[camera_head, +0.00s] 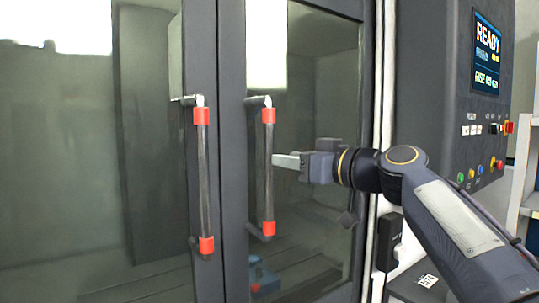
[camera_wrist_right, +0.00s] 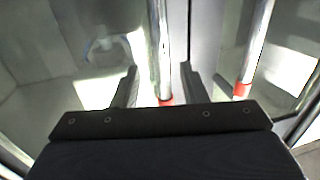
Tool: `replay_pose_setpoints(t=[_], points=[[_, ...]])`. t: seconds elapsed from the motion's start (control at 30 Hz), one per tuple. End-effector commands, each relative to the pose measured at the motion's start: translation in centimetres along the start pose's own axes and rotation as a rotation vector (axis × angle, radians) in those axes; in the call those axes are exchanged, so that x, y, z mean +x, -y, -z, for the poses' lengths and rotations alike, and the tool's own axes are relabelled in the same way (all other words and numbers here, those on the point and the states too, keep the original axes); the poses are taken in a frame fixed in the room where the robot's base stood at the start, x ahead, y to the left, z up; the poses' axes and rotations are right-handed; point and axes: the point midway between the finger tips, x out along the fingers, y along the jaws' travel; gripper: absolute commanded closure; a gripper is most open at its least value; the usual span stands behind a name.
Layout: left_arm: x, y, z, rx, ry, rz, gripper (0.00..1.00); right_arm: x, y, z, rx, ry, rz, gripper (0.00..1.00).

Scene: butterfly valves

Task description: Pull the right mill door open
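The right mill door (camera_head: 325,85) has a dark frame and a glass pane, and looks shut. Its handle (camera_head: 267,195) is an upright grey bar with red ends. My right gripper (camera_head: 280,160) reaches in from the right, its fingertips close to the middle of this bar. In the right wrist view the gripper (camera_wrist_right: 158,88) is open, and a shiny bar (camera_wrist_right: 158,45) with a red end shows between its two fingers. I cannot tell whether the fingers touch it. My left gripper is not in view.
The left door's matching handle (camera_head: 204,170) stands close by on the left. A control panel (camera_head: 470,110) with a screen and coloured buttons is at the right, beyond my right arm. A blue object (camera_head: 262,275) shows low behind the glass.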

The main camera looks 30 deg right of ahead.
Motion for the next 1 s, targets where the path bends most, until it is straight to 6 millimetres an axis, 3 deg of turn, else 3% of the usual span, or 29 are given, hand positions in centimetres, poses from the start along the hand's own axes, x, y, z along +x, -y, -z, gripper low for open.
replay_pose_setpoints(t=[0.33,0.73,1.0], points=[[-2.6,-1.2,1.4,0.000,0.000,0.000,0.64,5.3,0.0,0.2,0.004,0.005,0.002,0.61],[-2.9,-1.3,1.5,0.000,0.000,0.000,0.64,6.3,0.1,-0.1,0.002,0.004,0.000,0.61],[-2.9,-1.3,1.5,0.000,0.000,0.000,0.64,6.3,0.1,-0.1,0.002,0.004,0.001,0.95]])
